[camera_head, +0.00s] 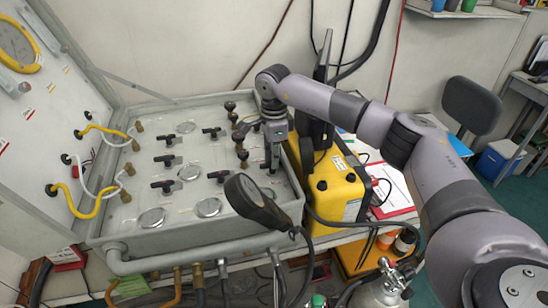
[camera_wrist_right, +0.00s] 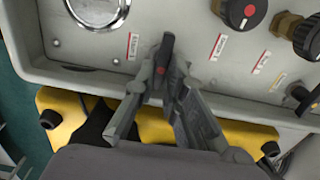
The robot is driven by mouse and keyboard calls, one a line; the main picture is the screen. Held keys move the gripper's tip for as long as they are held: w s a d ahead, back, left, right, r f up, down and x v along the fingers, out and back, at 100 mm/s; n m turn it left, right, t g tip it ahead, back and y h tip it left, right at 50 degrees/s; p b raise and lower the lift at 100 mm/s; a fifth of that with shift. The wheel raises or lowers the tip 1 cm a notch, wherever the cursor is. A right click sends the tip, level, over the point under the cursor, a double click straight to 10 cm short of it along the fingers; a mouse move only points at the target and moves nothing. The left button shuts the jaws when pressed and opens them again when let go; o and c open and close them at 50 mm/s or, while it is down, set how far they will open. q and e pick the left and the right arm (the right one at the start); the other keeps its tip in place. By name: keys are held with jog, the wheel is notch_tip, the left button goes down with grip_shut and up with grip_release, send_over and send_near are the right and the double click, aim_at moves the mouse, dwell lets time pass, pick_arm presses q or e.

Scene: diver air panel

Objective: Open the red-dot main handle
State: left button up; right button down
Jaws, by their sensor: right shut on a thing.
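In the head view my right gripper (camera_head: 272,163) points down at the right side of the panel (camera_head: 240,217). My left gripper is not in view.
Several black lever handles (camera_head: 168,160) and round gauges (camera_head: 209,207) fill the panel. A black knob with a red centre (camera_wrist_right: 243,13) is near the gripper. A yellow case (camera_head: 335,187) stands close on the right. A dark oval object (camera_head: 257,203) rises at the panel's front.

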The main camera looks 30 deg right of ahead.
jog(key=n+b, duration=0.2)
jog(key=n, duration=0.1)
jog(key=shift+w+n, duration=0.15)
jog(key=shift+n, duration=0.25)
jog(key=n+b, duration=0.1)
jog(key=n, duration=0.3)
jog(key=shift+w+n+b, duration=0.1)
jog(key=shift+n+b, duration=0.2)
jog(key=shift+b, duration=0.05)
jog(key=n, duration=0.4)
jog(key=shift+a+r+n+b, duration=0.1)
jog(key=shift+n+b, duration=0.2)
jog(key=shift+b, duration=0.05)
jog(key=shift+w+n, duration=0.1)
jog(key=shift+n, duration=2)
jog(key=c, duration=1.7)
grip_release()
jog(key=shift+o, duration=0.2)
